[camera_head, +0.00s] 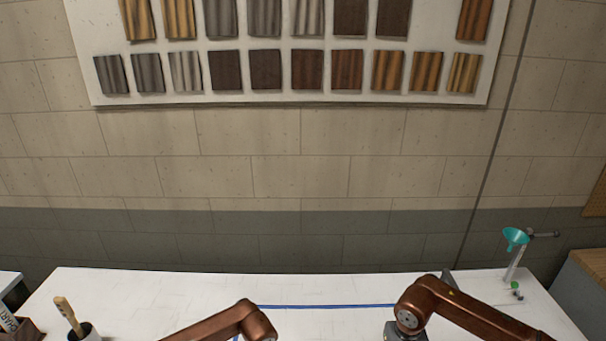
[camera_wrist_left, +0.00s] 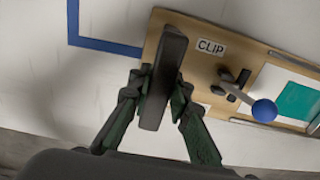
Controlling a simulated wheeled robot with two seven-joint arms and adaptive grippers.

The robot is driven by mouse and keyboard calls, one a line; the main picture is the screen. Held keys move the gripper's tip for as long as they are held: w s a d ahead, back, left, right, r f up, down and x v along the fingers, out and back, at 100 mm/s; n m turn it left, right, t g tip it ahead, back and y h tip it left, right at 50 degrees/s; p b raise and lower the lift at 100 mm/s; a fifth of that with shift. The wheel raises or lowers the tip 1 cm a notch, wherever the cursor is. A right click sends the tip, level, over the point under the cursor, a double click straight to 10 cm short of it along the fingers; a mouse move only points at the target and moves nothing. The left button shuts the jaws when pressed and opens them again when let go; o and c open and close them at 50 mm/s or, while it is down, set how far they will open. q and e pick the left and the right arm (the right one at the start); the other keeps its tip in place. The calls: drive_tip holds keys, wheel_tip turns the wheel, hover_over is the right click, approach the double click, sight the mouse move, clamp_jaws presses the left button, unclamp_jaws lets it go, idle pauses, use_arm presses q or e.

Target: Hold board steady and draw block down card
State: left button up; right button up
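The board carries a clip lever with a blue ball (camera_wrist_left: 264,110) and a white card with a teal patch (camera_wrist_left: 300,101), cut off by the right edge. I cannot make out the draw-down block. My right gripper is out of view; only its arm shows in the head view.
The white table (camera_head: 150,290) bears blue tape lines (camera_head: 330,306); a tape corner (camera_wrist_left: 105,46) lies beside the board. A cup with a brush (camera_head: 68,312) stands at left, a teal funnel on a stand (camera_head: 515,238) at right. Sample swatches hang on a wall panel (camera_head: 290,98).

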use_arm(q)
drive_tip(key=o, duration=0.5)
drive_tip(key=shift+r, duration=0.1)
